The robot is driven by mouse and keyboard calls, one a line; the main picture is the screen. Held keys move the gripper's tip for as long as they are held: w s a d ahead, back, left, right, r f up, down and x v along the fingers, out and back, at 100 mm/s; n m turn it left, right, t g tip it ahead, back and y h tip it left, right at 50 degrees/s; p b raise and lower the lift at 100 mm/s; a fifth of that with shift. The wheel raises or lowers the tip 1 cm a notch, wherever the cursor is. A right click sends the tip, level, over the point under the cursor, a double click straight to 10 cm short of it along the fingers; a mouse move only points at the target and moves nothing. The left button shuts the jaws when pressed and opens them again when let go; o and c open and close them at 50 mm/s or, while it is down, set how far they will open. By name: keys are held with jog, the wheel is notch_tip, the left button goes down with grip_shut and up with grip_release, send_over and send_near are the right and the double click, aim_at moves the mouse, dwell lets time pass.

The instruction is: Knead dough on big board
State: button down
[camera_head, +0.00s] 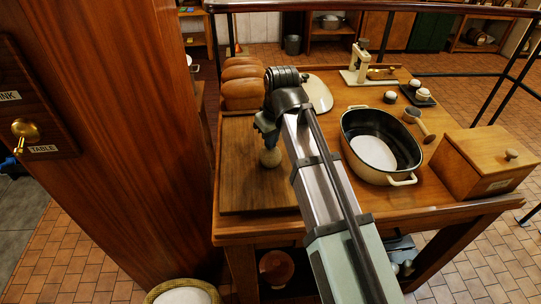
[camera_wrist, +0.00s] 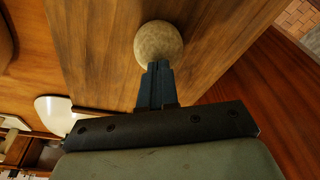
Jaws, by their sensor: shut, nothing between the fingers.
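A big wooden board (camera_head: 240,190) lies at the left end of the table. A round, pale ball of dough (camera_head: 270,158) sits on it, and it also shows in the wrist view (camera_wrist: 158,45). My gripper (camera_head: 266,140) is over the board at the dough, pointing down. In the wrist view its fingers (camera_wrist: 155,82) are shut together with nothing between them, and their tips overlap the near edge of the dough. I cannot tell whether they touch it. My arm hides the board's right part in the head view.
Bread loaves (camera_head: 242,85) stand behind the board. To the right are a large enamel pot (camera_head: 381,145), a wooden pestle (camera_head: 418,123) and a lidded wooden box (camera_head: 486,160). A wooden wall post (camera_head: 120,120) rises close on the left.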

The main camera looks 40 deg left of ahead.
dwell(0.3)
jog(key=shift+r, duration=0.65)
jog(key=shift+w, duration=0.1)
